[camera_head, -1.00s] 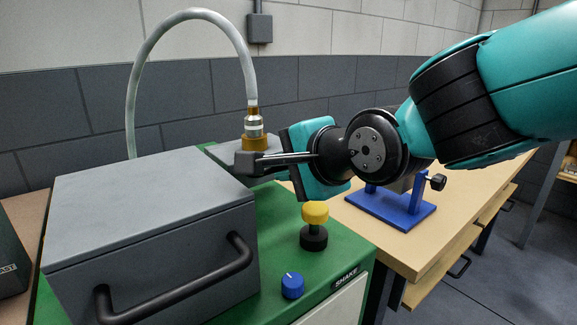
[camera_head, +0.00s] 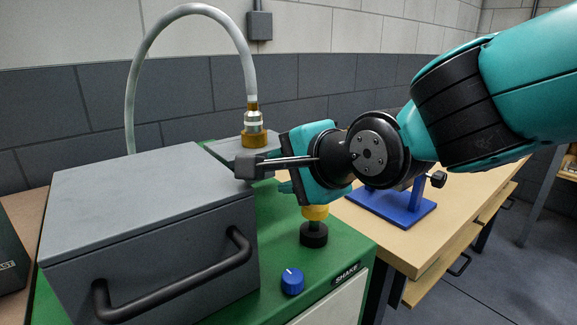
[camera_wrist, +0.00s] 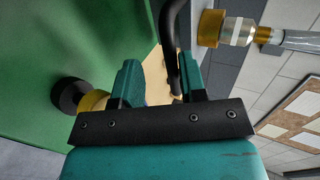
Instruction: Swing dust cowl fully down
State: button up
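A large grey hinged-looking box (camera_head: 140,200) with a black handle bar (camera_head: 180,290) sits on the green machine top, and its top lies flat. I cannot tell for sure which grey part is the dust cowl. Behind the box, a smaller grey part carries a brass hose fitting (camera_head: 254,137). My gripper (camera_head: 290,184) is right of the box, above the yellow and black knob (camera_head: 314,235). A dark bar (camera_head: 285,162) runs from the box side to my gripper. In the wrist view, my teal fingers (camera_wrist: 160,80) stand apart, with a curved black bar (camera_wrist: 171,35) close to the right finger.
A clear hose (camera_head: 133,80) arches up from the fitting. A blue dial (camera_head: 292,282) is on the green machine top (camera_head: 340,245). A blue stand (camera_head: 395,205) is on the wooden table (camera_head: 440,215) at right.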

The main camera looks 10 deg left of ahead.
jog(key=shift+d+r, duration=0.1)
jog(key=shift+r, duration=0.1)
jog(key=p+v, duration=0.2)
jog(key=v, duration=1.5)
jog(key=shift+d, duration=0.1)
jog(key=s+d+f+n+g+h+p, duration=0.4)
jog(key=s+d+n+g+p, duration=0.4)
jog(key=d+n, duration=0.5)
jog(key=shift+s+d+f+n+h+p, duration=0.2)
jog(key=shift+n+h+p, duration=0.35)
jog(key=shift+n+h, duration=0.35)
